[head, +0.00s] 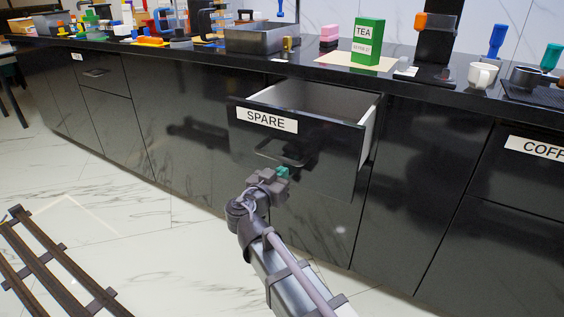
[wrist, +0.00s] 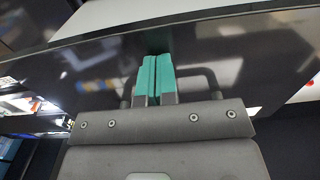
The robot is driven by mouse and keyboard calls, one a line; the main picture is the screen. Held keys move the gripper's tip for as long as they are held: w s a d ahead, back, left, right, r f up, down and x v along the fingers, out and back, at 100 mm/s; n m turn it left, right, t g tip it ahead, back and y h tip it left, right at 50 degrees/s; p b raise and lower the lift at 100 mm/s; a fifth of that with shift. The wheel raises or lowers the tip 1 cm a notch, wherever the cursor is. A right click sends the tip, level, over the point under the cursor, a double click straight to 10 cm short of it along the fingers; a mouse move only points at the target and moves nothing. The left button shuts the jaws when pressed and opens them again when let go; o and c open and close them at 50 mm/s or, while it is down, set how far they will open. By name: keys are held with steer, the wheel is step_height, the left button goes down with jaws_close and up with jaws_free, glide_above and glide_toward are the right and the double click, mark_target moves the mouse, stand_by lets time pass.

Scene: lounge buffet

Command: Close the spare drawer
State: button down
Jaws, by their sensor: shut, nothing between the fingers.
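The spare drawer (head: 310,134) stands open, pulled out from the black counter, with a white "SPARE" label (head: 267,119) on its front. Its inside looks empty in the part I can see. Its dark handle (head: 280,153) is below the label. My gripper (head: 283,172) is just below and in front of the handle in the head view. In the wrist view, my gripper's teal fingertips (wrist: 155,78) are shut together with nothing between them, pointing at the glossy drawer front (wrist: 205,50). I cannot tell whether they touch it.
The countertop above holds a green tea box (head: 368,41), a metal bin (head: 262,37), a white mug (head: 482,75) and several other items. A shut drawer labelled "COFF…" (head: 540,148) is at the right. Dark rails (head: 60,262) lie on the marble floor at the lower left.

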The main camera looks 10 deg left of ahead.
steer(key=shift+x, duration=8.45)
steer(key=shift+w, duration=0.1)
steer(key=shift+x, duration=1.35)
steer(key=v, duration=0.9)
